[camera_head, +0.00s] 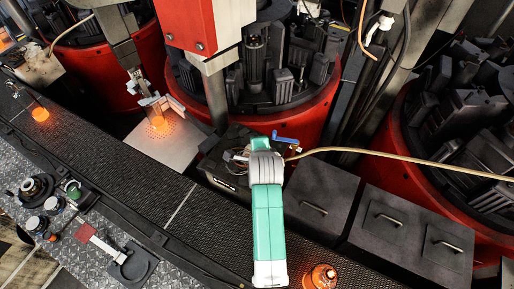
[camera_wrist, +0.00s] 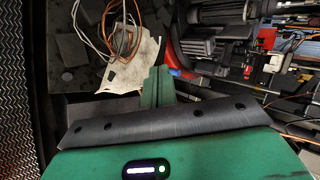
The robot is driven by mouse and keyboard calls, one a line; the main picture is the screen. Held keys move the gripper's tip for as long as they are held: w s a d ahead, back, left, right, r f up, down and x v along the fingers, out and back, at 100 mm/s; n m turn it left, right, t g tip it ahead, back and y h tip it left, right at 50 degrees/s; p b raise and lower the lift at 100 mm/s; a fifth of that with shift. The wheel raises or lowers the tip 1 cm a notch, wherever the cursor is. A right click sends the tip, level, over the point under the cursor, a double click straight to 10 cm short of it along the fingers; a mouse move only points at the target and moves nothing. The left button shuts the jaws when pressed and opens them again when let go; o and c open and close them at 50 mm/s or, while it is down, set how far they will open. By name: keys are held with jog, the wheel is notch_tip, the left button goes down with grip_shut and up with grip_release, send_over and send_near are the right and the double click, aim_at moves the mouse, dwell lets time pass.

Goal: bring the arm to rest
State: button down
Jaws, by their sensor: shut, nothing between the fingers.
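My gripper (camera_wrist: 157,88) shows in the wrist view as narrow green fingers beyond a dark bar and my green hand. The fingers are together, with nothing between them. A pale crumpled sheet and loose cables lie beyond them; I cannot tell how far off. In the head view my teal and white arm reaches up from the bottom centre to a grey joint near the middle. I cannot make out the fingers there.
Red rotary moulds (camera_head: 325,118) line the back. Glowing orange pieces stand on a metal plate (camera_head: 185,142), at the left (camera_head: 40,113) and at the bottom (camera_head: 320,275). Dark boxes with handles (camera_head: 385,220) stand right of my arm. A tan hose (camera_head: 400,158) crosses there.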

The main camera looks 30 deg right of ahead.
jog(key=shift+s+a+r, duration=0.25)
jog(key=shift+a+r, duration=0.15)
